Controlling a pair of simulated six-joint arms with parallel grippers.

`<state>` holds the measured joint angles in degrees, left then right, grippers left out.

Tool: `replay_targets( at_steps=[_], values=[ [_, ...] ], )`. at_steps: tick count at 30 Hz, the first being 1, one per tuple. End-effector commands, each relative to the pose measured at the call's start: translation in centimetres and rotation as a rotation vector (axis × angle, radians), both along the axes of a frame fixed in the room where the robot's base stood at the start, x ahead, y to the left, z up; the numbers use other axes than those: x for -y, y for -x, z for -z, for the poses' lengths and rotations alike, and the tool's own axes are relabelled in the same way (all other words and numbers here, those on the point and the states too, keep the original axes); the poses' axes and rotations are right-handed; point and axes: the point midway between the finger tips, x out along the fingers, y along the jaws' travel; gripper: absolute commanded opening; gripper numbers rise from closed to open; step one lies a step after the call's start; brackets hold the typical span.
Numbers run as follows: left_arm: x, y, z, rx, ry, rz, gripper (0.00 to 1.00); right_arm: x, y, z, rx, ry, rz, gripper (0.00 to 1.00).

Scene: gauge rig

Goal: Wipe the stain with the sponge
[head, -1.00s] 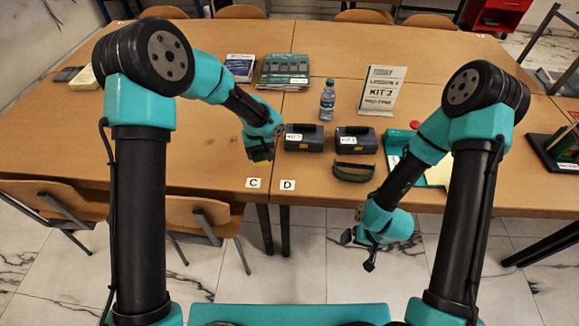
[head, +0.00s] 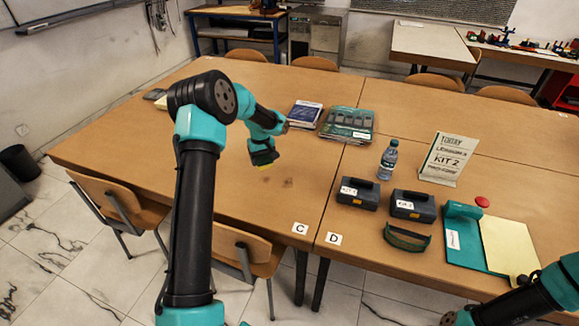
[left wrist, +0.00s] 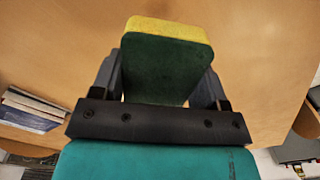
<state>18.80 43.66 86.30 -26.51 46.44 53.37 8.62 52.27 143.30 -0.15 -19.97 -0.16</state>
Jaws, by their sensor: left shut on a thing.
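My left gripper (head: 264,155) is shut on a sponge (head: 265,166) and holds it over the table's left part. In the left wrist view the sponge (left wrist: 166,68) sits between the two fingers, dark green on the near side and yellow on the far side. A faint brown stain (head: 288,183) shows on the wooden table, just right of and nearer than the sponge in the head view. Whether the sponge touches the table is hard to tell. My right gripper is mostly cut off by the bottom edge of the head view, at the right.
Books (head: 347,124) lie behind the gripper. The tabletop around the stain is clear.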

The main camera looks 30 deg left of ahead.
Motion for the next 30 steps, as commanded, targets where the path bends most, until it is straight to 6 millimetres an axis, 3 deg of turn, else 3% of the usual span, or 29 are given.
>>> replay_targets(
  at_steps=[4,17,30],
  values=[
    [-1.9,0.6,-0.1,-0.001,-0.001,-0.031,0.49,0.0,0.0,0.0,0.0,0.0,0.0,0.99],
    [-2.0,0.6,0.1,-0.002,0.0,-0.03,0.49,0.0,0.0,0.0,0.0,0.0,0.0,0.99],
    [-1.8,0.5,3.7,-0.004,0.0,-0.028,0.49,0.0,0.0,0.0,0.0,0.0,0.0,0.99]
  ],
)
